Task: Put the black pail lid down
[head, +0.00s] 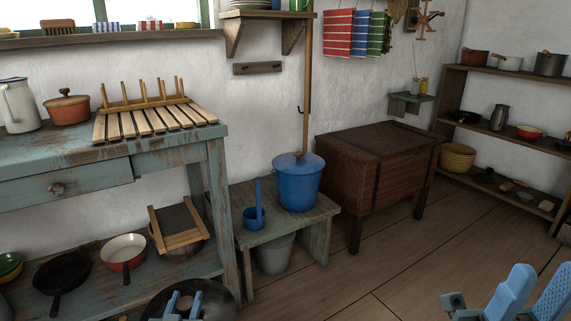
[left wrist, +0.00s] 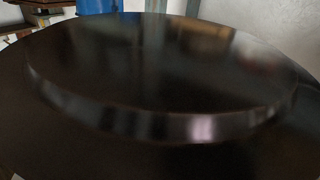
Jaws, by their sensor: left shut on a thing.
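The black pail lid (head: 218,298) is a round, dark, glossy disc at the bottom of the head view. My left gripper (head: 184,303) is shut on it, with its blue fingers over the middle of the lid. In the left wrist view the lid (left wrist: 160,75) fills most of the picture, with a raised round top and a shiny edge. The grip itself is hidden there. My right gripper (head: 530,296) is at the bottom right, its blue fingers apart with nothing seen between them.
A low bench (head: 310,222) holds a blue lidded pail (head: 297,187) and a blue ladle cup (head: 253,218). A grey bucket (head: 276,255) stands under it. The blue-grey table (head: 60,150) with pans on its lower shelf is at left. Floor (head: 400,265) right of the bench is clear.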

